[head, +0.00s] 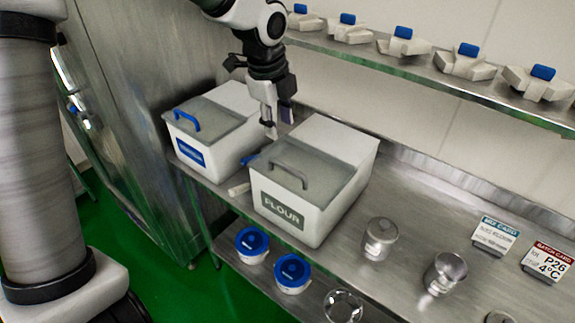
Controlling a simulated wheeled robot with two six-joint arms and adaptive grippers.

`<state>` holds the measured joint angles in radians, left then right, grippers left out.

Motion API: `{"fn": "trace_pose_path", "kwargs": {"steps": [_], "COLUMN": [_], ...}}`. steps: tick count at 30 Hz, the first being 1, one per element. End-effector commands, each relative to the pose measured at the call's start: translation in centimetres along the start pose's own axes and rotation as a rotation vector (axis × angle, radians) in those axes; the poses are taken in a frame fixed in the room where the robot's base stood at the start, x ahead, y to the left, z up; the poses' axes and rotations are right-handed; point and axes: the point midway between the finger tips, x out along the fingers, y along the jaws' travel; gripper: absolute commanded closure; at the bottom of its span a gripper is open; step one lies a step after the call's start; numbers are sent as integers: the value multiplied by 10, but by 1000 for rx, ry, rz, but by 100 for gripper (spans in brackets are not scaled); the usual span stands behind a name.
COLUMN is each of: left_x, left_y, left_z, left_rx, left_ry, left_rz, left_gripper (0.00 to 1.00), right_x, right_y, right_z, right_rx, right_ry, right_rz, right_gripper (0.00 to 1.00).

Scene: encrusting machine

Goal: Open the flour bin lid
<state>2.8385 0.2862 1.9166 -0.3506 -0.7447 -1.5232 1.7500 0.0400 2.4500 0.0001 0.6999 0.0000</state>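The flour bin (283,212) is a white box labelled FLOUR on the steel counter, with a grey translucent lid (325,172) that lies closed over its front part. A grey arched handle (288,174) stands on the lid. My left gripper (277,122) points down behind and left of that handle, between the flour bin and the neighbouring bin. Its fingers look apart, with nothing seen between them, and it appears clear of the handle. My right gripper is out of view.
A second white bin (217,152) with a blue handle and label stands close on the left. Metal canisters (380,238) and cards (495,236) are to the right. Blue-lidded tubs (252,243) sit on the lower shelf. An upper shelf (400,66) holds blue-topped pieces.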

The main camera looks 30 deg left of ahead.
Motion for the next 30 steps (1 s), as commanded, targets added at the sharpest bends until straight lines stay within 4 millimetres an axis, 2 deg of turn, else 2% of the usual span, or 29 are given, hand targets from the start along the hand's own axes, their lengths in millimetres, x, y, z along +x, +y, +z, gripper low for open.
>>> {"fn": "trace_pose_path", "kwargs": {"steps": [3, 6, 9, 19, 23, 25, 27, 30], "left_x": [-31, -48, -58, -60, -57, -32, 5, 52], "left_y": [-1, -1, 0, 0, -14, -23, -26, -19], "left_z": [0, 0, 0, 0, 6, 3, -6, -19], "left_rx": [0, 1, 0, -14, -130, -172, -148, -51], "left_ry": [-1, -2, -1, 0, -39, -141, -246, -351], "left_rz": [-4, -3, -1, 0, -76, -119, -121, -71], "left_gripper": [61, 61, 61, 61, 61, 61, 61, 61], "right_x": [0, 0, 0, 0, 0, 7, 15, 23], "right_y": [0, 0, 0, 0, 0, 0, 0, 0], "right_z": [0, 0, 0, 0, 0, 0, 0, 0], "right_rx": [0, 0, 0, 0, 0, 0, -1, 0], "right_ry": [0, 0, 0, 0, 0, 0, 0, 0], "right_rz": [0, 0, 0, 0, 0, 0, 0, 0], "right_gripper": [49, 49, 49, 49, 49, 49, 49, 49]}}
